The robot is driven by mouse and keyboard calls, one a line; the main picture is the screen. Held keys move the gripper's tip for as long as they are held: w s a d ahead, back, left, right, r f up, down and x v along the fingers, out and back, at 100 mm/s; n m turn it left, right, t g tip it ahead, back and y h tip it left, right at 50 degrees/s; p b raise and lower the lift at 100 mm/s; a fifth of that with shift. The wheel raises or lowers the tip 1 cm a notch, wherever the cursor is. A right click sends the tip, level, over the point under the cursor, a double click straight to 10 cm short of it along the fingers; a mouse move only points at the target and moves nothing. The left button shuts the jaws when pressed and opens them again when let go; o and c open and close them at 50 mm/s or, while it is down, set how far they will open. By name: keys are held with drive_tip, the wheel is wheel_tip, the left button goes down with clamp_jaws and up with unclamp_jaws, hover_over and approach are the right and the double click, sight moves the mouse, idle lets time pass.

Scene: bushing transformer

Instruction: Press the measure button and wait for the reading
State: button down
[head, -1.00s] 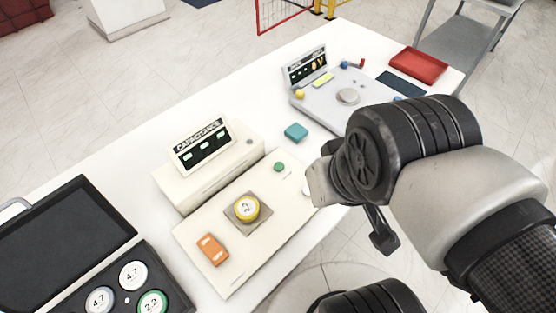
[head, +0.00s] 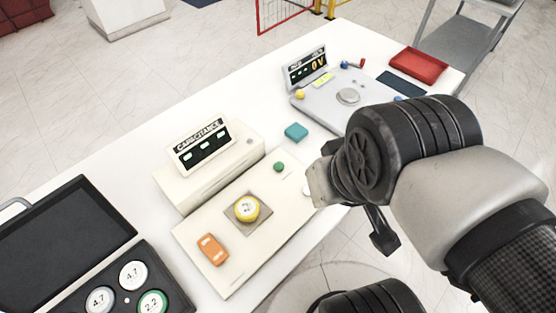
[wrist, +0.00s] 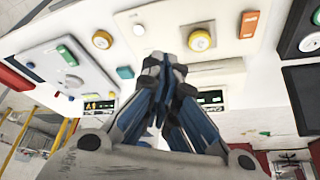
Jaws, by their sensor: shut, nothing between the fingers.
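The cream capacitance meter (head: 190,240) stands on the white table, its display (head: 203,145) showing several short pale marks I cannot read. A small green button (head: 279,167) sits on its deck. A white round piece (wrist: 138,29) shows in the wrist view; my gripper mostly hides it in the head view. A yellow capacitor (head: 247,208) lies on a square pad, beside an orange part (head: 212,250). My gripper (wrist: 165,65) is shut and empty over the deck's right end. Its fingertips cover part of the deck, and I cannot tell whether they touch a button.
A teal block (head: 296,132) lies behind the meter's right end. A grey device (head: 325,103) with a voltage display stands further right, near a red box (head: 418,66). An open black case (head: 60,235) with round capacitors is at the left. Table between the meter and grey device is mostly clear.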

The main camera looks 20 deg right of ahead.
idle(0.5)
drive_tip(key=w+a+f+m+g+y, duration=0.1)
drive_tip(key=w+a+f+m+y, duration=0.1)
drive_tip(key=w+a+m+y, duration=0.3)
drive_tip(key=m+t+y+p, duration=0.1)
drive_tip(key=m+t, duration=0.2)
drive_tip(key=m, duration=1.1)
hover_over(278, 168)
wheel_tip(278, 168, down, 13)
drive_tip(key=shift+f, duration=0.15)
wheel_tip(278, 168, down, 8)
drive_tip(key=b, duration=0.6)
drive_tip(key=shift+r, duration=0.2)
drive_tip(key=shift+f+b, duration=0.5)
drive_tip(key=shift+b, duration=0.15)
